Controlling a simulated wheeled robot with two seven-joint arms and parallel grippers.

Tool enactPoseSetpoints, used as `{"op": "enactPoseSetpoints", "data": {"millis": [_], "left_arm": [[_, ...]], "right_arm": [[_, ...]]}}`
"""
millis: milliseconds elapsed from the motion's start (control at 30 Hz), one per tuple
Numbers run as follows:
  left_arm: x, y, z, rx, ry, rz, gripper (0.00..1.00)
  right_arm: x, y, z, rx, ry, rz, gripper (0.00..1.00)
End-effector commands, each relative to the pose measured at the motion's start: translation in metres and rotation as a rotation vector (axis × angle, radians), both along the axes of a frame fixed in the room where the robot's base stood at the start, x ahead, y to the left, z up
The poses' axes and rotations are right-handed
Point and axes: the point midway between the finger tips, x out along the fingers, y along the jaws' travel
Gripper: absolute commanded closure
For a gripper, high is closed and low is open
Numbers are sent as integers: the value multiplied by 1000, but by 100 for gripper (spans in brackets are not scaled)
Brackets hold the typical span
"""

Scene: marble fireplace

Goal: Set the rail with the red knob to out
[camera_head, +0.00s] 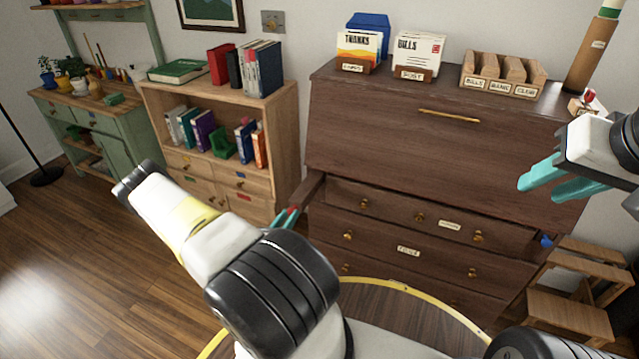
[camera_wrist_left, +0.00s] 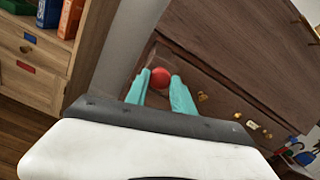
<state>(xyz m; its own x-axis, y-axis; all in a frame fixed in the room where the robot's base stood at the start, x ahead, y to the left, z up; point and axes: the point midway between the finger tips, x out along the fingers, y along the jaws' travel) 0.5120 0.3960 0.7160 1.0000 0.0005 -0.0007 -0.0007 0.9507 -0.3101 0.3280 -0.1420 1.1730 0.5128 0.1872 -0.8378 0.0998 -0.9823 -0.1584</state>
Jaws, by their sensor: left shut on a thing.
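The dark wooden desk (camera_head: 400,140) has a rail (camera_head: 308,191) at its left side, beside the top drawer. The rail sticks out from the desk front toward me. Its red knob (camera_wrist_left: 160,77) sits between the teal fingers of my left gripper (camera_wrist_left: 158,85) in the left wrist view. My left gripper (camera_head: 288,215) is shut on the red knob; in the head view my forearm partly hides it. My right gripper (camera_head: 537,191) is open and empty, in front of the desk's right side.
A blue knob (camera_head: 547,241) is at the desk's right side. The drop front (camera_head: 430,150) is closed above the drawers. A low bookcase (camera_head: 215,175) stands left of the desk, and a wooden step stool (camera_head: 570,310) stands at the right. Open floor lies at the left.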

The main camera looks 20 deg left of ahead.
Motion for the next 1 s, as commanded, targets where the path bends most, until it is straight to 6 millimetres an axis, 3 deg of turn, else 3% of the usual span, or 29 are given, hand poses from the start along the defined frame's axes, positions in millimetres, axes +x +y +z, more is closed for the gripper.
{"op": "enactPoseSetpoints", "data": {"millis": [100,300,800,833,933,1000], "left_arm": [[-28,2,0,0,-1,4,100],[-55,1,0,1,-1,3,100],[-67,0,0,0,-1,0,100],[-67,0,0,0,0,1,69],[-67,0,0,0,0,1,50],[-66,0,0,0,0,0,49]], "right_arm": [[0,0,0,0,0,0,64],[0,0,0,0,0,0,64],[0,0,0,0,0,0,64],[0,0,0,0,0,0,64],[0,0,0,0,0,0,64],[0,0,0,0,0,0,64]]}}
